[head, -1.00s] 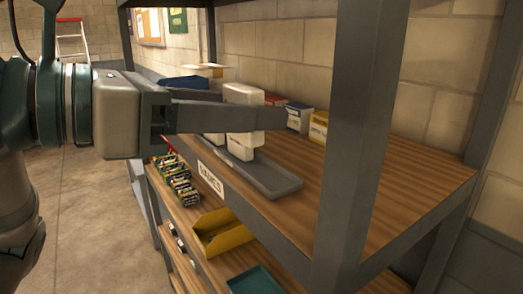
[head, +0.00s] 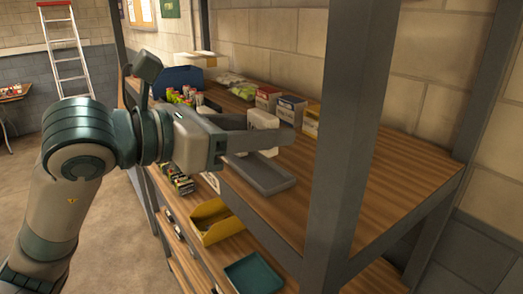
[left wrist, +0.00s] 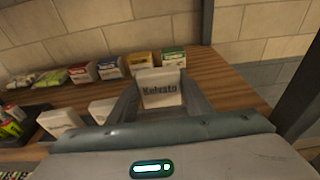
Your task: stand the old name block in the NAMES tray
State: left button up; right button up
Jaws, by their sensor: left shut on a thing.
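My left gripper (head: 278,142) is shut on a white name block (head: 263,119). In the left wrist view the block (left wrist: 160,88) sits upright between the fingers, with dark lettering on its face. In the head view it is over the long, low grey NAMES tray (head: 268,181). I cannot tell whether its base touches the tray. Two more white blocks (left wrist: 60,122) (left wrist: 102,108) stand to its left in the left wrist view. The gripper and arm hide the tray's left part in the head view. My right gripper is out of view.
Small boxes (head: 290,108) stand behind the tray along the wall. A dark shelf post (head: 345,150) rises in front, right of the tray. A yellow bin (head: 215,222) and a teal tray (head: 253,275) are below. The wooden shelf (head: 385,175) is bare at right.

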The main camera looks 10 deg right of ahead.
aim_at(262, 153)
pick_arm(q)
jog(key=shift+f, duration=0.1)
jog(key=shift+f+p, duration=0.4)
jog(key=shift+f, duration=0.2)
jog(key=shift+f+p, duration=0.5)
jog(key=shift+f, duration=0.75)
jog(key=shift+f, duration=0.15)
jog(key=shift+f+b, duration=0.1)
jog(key=shift+b, duration=0.2)
jog(key=o, duration=1.1)
jog(key=shift+c, duration=0.2)
